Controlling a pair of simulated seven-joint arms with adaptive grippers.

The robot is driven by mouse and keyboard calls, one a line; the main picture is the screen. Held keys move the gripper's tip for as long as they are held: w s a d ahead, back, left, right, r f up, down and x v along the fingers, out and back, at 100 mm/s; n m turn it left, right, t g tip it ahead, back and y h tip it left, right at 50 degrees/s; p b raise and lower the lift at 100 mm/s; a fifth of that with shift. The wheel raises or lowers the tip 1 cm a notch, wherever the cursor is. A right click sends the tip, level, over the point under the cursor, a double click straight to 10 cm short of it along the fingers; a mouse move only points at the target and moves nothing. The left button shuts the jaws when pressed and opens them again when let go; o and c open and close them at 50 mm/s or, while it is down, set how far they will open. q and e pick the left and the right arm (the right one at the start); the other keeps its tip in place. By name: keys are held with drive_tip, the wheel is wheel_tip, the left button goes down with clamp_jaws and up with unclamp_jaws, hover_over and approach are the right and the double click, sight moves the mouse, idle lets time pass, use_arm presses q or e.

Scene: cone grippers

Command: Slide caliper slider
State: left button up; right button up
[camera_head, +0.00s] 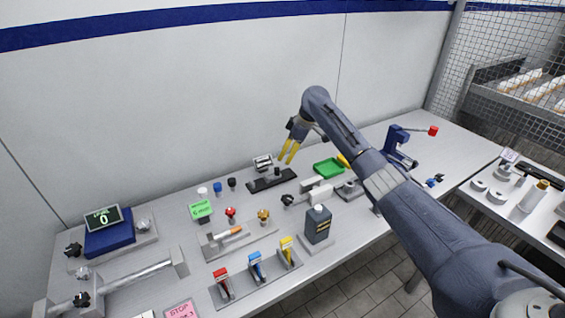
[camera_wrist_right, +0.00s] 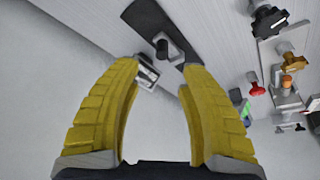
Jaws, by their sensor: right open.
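A dark flat bar (camera_head: 268,182) lies on the table below my right gripper, with a small dark upright knob (camera_head: 277,171) on it; I take this for the caliper and its slider. In the right wrist view the bar (camera_wrist_right: 145,17) runs diagonally at the top, and the knob (camera_wrist_right: 161,46) shows beyond the fingertips. A small grey display unit (camera_head: 262,162) stands right behind the bar. My right gripper (camera_head: 287,160) is open and empty, with its yellow fingers pointing down above the bar, apart from it. My left gripper is not in view.
A green tray (camera_head: 328,168) and a blue press with a red knob (camera_head: 400,145) stand to the right. A dark bottle (camera_head: 318,224), coloured levers (camera_head: 255,268) and several small knobs stand in front and left. The wall (camera_head: 200,100) is close behind.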

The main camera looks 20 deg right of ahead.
drive_tip(key=shift+v, duration=1.5)
